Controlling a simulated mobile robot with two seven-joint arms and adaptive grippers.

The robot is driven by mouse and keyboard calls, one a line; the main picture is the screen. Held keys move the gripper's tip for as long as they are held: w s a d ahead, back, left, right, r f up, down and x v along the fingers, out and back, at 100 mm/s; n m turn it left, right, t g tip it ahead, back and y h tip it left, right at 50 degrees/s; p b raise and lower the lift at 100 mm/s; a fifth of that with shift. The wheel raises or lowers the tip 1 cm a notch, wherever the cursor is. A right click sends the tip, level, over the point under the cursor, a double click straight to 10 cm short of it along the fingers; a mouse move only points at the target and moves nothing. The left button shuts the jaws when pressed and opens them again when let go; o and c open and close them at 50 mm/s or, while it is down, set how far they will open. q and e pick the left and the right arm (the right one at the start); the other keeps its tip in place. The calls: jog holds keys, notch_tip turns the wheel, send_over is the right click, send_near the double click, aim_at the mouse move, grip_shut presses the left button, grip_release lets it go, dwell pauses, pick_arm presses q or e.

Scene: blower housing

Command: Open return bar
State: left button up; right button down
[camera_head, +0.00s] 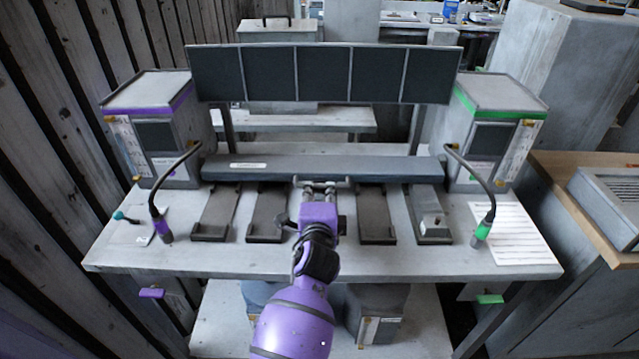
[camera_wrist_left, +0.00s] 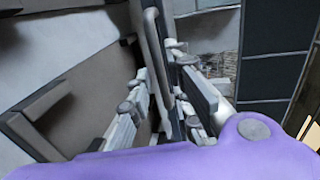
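The return bar (camera_head: 290,165) is a long grey slab lying across the back of the workbench, below a dark panel. A thin handle (camera_head: 342,182) sticks out at the middle of its front edge. My left gripper (camera_head: 318,186), on a purple arm, reaches the handle from the front. In the left wrist view the handle (camera_wrist_left: 153,45) runs upright between the two fingers (camera_wrist_left: 162,90). The fingers sit close to it on both sides. I cannot tell whether they press on it. My right gripper is in neither view.
Dark trays (camera_head: 376,215) lie in front of the bar on both sides of my arm. Purple-trimmed (camera_head: 160,140) and green-trimmed (camera_head: 490,140) boxes flank it, with bent tubes (camera_head: 490,200) curving forward. A wooden wall stands close on the left. A white sheet (camera_head: 512,235) lies at the right.

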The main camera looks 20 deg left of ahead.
aim_at(319, 187)
pick_arm(q)
jog(key=x, duration=0.4)
jog(key=shift+f, duration=0.1)
jog(key=shift+w, duration=0.3)
jog(key=shift+a, duration=0.1)
jog(key=c, duration=0.4)
grip_shut()
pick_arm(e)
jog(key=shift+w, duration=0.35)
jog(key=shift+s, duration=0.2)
